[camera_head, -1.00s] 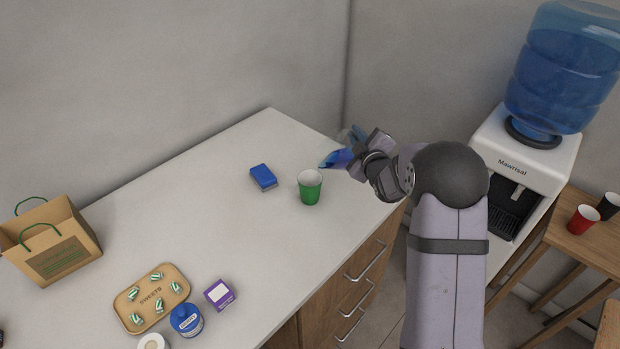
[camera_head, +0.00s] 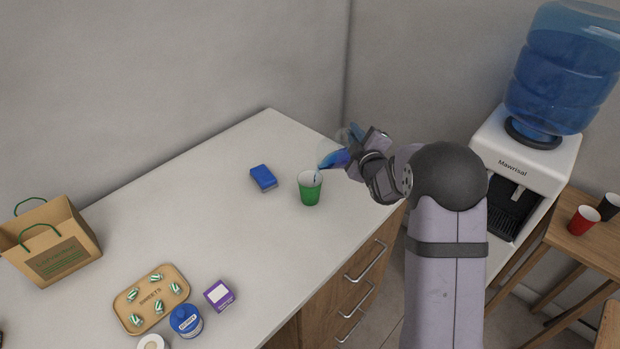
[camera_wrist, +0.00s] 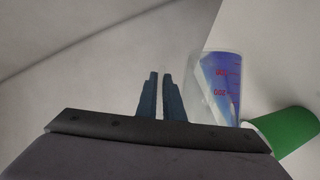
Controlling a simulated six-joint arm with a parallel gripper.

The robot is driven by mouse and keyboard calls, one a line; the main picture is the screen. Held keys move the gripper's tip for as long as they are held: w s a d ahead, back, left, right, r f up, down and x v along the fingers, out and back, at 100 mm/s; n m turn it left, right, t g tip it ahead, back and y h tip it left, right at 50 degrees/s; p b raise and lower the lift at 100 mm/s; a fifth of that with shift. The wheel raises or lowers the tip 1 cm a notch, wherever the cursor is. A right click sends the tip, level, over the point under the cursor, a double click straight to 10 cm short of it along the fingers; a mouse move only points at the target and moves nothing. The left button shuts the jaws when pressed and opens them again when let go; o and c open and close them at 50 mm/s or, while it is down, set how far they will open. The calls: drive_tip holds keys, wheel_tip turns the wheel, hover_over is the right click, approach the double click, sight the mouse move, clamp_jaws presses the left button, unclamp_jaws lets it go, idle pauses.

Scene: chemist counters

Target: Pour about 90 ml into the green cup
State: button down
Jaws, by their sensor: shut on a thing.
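The green cup (camera_head: 310,190) stands upright on the pale counter; it also shows at the right of the wrist view (camera_wrist: 288,130). My gripper (camera_head: 366,148) is shut on a clear beaker (camera_head: 337,159) and holds it above the counter, just right of the cup. The beaker is tipped strongly, its lip over the cup's rim. A thin blue stream runs from the lip into the cup. In the wrist view the beaker (camera_wrist: 218,85) shows red markings and blue liquid beside my fingers (camera_wrist: 161,95). The grip point and the level inside the cup are hidden.
A blue box (camera_head: 263,178) lies left of the cup. A sweets tray (camera_head: 152,298), a blue jar (camera_head: 186,320), a purple box (camera_head: 219,294) and a paper bag (camera_head: 50,240) stand farther left. A water dispenser (camera_head: 525,150) and a red cup (camera_head: 584,220) are at right.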

drive_tip(key=shift+s+a+r+n+t, duration=0.2)
drive_tip(key=shift+a+r+n, duration=0.1)
drive_tip(key=shift+r+n, duration=0.1)
drive_tip(key=shift+s+a+r+n+t, duration=0.1)
drive_tip(key=shift+a+r+n+t, duration=0.1)
drive_tip(key=shift+a+r+n, duration=0.15)
idle(1.3)
drive_tip(key=shift+d, duration=0.1)
drive_tip(key=d+f+m, duration=0.1)
drive_tip(key=w+d+f+m+g, duration=0.1)
drive_tip(key=shift+d+f+m, duration=0.2)
drive_tip(key=shift+f+m, duration=0.15)
drive_tip(key=shift+f, duration=0.05)
drive_tip(key=shift+w+d+m+g+p, duration=0.2)
drive_tip(key=shift+m+g+p, duration=0.2)
drive_tip(key=shift+p, duration=0.45)
drive_tip(key=shift+f, duration=0.2)
drive_tip(key=shift+d+m, duration=0.1)
drive_tip(key=shift+m, duration=0.2)
drive_tip(key=shift+w+d+f+m+y+p, duration=0.2)
drive_tip(key=shift+d+f+m+y+p, duration=0.1)
drive_tip(key=shift+f+m+p, duration=0.2)
drive_tip(key=shift+f, duration=0.1)
